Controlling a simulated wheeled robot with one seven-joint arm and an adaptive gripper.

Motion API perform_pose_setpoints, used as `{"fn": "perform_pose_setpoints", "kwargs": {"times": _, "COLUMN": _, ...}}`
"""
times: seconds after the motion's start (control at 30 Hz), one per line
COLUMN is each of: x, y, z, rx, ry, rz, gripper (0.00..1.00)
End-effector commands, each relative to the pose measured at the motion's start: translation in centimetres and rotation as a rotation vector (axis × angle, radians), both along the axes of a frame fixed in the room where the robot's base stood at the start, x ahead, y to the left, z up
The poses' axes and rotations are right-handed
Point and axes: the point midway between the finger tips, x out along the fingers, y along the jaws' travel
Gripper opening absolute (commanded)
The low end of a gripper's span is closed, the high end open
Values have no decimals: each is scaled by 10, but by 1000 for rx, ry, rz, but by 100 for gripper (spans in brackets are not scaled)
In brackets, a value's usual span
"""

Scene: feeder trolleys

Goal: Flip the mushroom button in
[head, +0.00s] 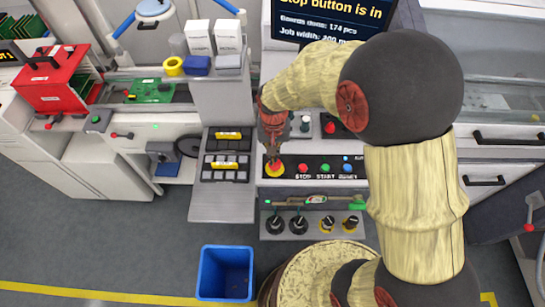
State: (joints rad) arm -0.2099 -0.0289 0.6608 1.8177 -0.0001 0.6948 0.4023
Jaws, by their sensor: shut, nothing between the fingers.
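The red mushroom button on its yellow base (274,171) is at the left end of the black control panel (345,160), beside the STOP button. My gripper (273,157) is shut and empty, pointing down just above the mushroom button. Its fingertips overlap the button's far side in the head view, so I cannot tell whether they touch it. The screen (335,20) at the top reads that the stop button is in, partly hidden by my arm.
The red STOP (303,168) and green START (324,168) buttons are close to the right. Black knobs (287,222) and a green board (320,200) are below. Another red knob (329,127) stands behind. A blue bin (225,273) is on the floor.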

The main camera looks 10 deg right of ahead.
Motion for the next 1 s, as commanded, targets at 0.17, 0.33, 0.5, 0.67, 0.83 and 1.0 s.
{"fn": "perform_pose_setpoints", "kwargs": {"times": 0.17, "x": 6, "y": 0, "z": 45, "rx": 3, "ry": -13, "rz": 0, "gripper": 0}}
{"fn": "perform_pose_setpoints", "kwargs": {"times": 0.33, "x": 7, "y": 0, "z": 80, "rx": 2, "ry": -14, "rz": 0, "gripper": 0}}
{"fn": "perform_pose_setpoints", "kwargs": {"times": 0.5, "x": 7, "y": 0, "z": 104, "rx": 3, "ry": -13, "rz": 0, "gripper": 0}}
{"fn": "perform_pose_setpoints", "kwargs": {"times": 0.67, "x": 7, "y": 0, "z": 114, "rx": 3, "ry": -13, "rz": 0, "gripper": 0}}
{"fn": "perform_pose_setpoints", "kwargs": {"times": 0.83, "x": 7, "y": 0, "z": 115, "rx": 3, "ry": -12, "rz": 0, "gripper": 0}}
{"fn": "perform_pose_setpoints", "kwargs": {"times": 1.0, "x": 7, "y": 0, "z": 115, "rx": 3, "ry": -13, "rz": 0, "gripper": 0}}
